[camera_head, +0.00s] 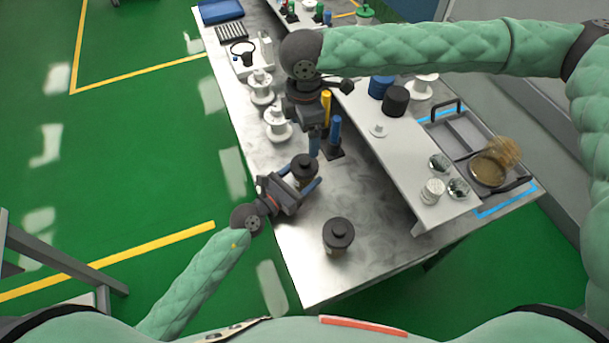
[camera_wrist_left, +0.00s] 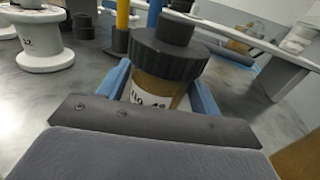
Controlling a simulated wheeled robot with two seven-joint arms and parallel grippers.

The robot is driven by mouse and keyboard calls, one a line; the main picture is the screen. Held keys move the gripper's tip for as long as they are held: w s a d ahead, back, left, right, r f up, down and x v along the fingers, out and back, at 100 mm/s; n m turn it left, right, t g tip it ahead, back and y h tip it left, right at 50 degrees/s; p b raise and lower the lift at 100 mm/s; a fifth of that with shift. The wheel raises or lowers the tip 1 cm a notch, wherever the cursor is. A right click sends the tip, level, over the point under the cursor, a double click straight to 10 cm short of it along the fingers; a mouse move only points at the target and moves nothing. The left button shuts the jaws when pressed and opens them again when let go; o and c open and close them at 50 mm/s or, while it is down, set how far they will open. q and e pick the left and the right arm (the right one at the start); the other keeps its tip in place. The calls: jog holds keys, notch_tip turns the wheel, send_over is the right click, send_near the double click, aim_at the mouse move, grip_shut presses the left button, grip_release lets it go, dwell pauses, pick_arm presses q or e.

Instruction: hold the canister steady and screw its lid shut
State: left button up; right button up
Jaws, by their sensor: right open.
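The canister (camera_wrist_left: 158,92) is amber-brown with a white label and stands upright on the metal bench. Its wide, ribbed dark lid (camera_wrist_left: 168,58) with a raised knob sits on top; I cannot tell how tightly it is seated. In the head view the lid (camera_head: 304,165) hides most of the body. My left gripper (camera_head: 299,184) is shut on the canister, with a blue finger on each side of the body below the lid. My right gripper (camera_head: 314,143) is open and empty, pointing down above and just behind the lid.
A second dark-lidded canister (camera_head: 338,236) stands near the bench's front. A blue post (camera_head: 335,130) and a yellow post (camera_head: 326,105) stand behind the right gripper. White spools (camera_head: 278,125) line the left edge. A raised shelf (camera_head: 395,145) with jars is at the right.

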aim_at(297, 181)
pick_arm(q)
jog(key=shift+o, duration=1.1)
jog(key=shift+s+a, duration=0.1)
jog(key=shift+a, duration=0.05)
jog(key=b+v, duration=0.2)
jog(key=v, duration=0.3)
jog(key=shift+s+a+f+b, duration=0.15)
jog(key=shift+s+a+b, duration=0.1)
jog(key=shift+s+b, duration=0.05)
pick_arm(e)
notch_tip(297, 181, down, 3)
jog(key=shift+r, duration=0.15)
pick_arm(q)
jog(key=shift+v, duration=0.85)
pick_arm(e)
jog(key=shift+f, duration=0.25)
